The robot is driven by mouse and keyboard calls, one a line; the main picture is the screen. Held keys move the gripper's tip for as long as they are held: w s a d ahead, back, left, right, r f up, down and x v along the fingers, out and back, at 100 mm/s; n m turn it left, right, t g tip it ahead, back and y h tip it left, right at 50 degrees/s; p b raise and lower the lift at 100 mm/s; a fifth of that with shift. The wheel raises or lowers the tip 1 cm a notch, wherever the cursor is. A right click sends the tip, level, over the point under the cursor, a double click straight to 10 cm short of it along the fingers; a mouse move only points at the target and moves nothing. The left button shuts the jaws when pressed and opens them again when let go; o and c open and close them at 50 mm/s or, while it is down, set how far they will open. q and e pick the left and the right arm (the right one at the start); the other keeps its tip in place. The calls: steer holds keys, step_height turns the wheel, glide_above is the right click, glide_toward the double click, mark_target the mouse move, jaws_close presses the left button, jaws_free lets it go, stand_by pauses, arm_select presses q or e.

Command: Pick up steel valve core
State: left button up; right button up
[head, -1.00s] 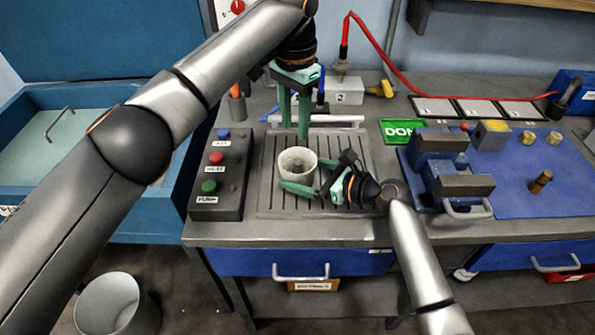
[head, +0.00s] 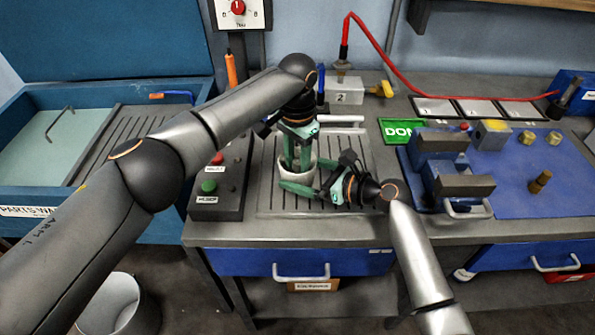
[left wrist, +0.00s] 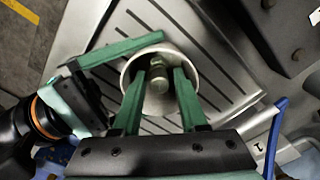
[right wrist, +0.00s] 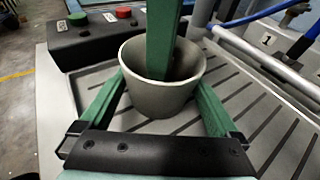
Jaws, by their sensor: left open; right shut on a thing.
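The steel valve core (left wrist: 158,78) is a short metal piece inside a pale round cup (right wrist: 160,100). The cup stands on the slotted grey tray (head: 350,200). My left gripper (left wrist: 161,76) points down into the cup, open, with one green finger on each side of the core. I cannot tell whether either finger touches it. My right gripper (right wrist: 162,98) is shut on the cup, its fingers against the outer wall on both sides. In the head view the left fingers (head: 298,160) hide the cup's inside, and the core is not visible there.
A button box (head: 218,190) stands just left of the tray. A blue fixture plate (head: 510,175) with a vise is at the right. A blue parts washer (head: 100,205) is at the left.

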mark_target(297, 161)
arm_select(q)
steer(key=shift+c, duration=0.4)
jaws_close()
step_height(297, 161, up, 10)
arm_select(e)
steer(key=o, duration=0.5)
steer(key=shift+o, duration=0.2)
stand_by(0.3)
